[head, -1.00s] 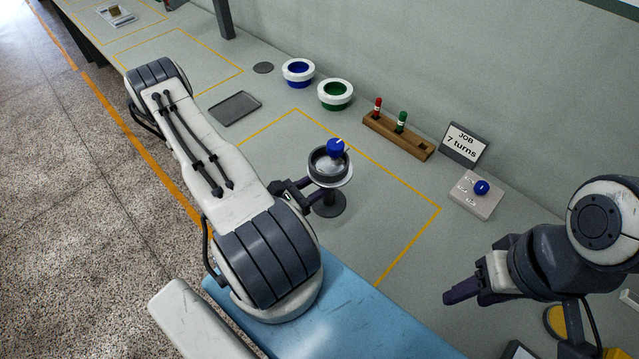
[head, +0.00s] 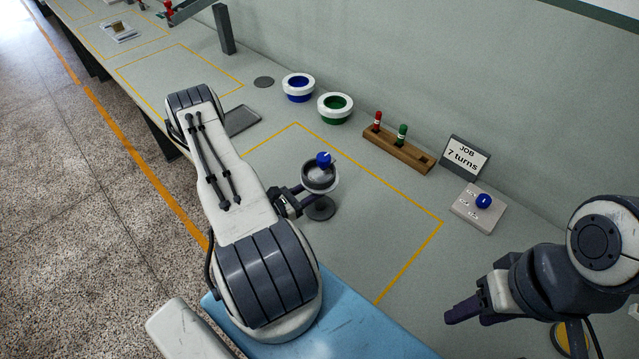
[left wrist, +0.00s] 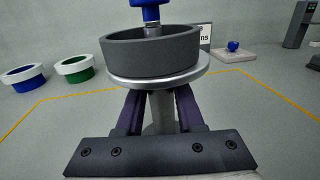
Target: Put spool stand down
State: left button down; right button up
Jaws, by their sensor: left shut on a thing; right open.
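The spool stand (head: 320,179) is a grey cup with a pale rim on a stem and dark round base, with a blue knob (head: 323,159) on top. My left gripper (head: 301,196) is shut on its stem below the cup. In the left wrist view, the cup (left wrist: 152,52) is upright above the two fingers (left wrist: 158,115). The stand is inside the yellow outline on the bench; I cannot tell whether its base touches the surface. My right gripper (head: 468,308) is open and empty at the lower right.
Blue-lined (head: 298,88) and green-lined (head: 335,108) white rings stand behind. A wooden rack (head: 397,150) holds red and green pegs. A "JOB 7 turns" sign (head: 465,157) and blue-knobbed box (head: 478,207) are at right. The outlined area right of the stand is clear.

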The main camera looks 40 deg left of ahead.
pick_arm(q)
jog(key=shift+f, duration=0.2)
jog(key=c, duration=0.5)
grip_release()
jog(key=shift+b+v, duration=1.7)
jog(key=shift+v, duration=4.3)
jog(key=shift+r, duration=0.15)
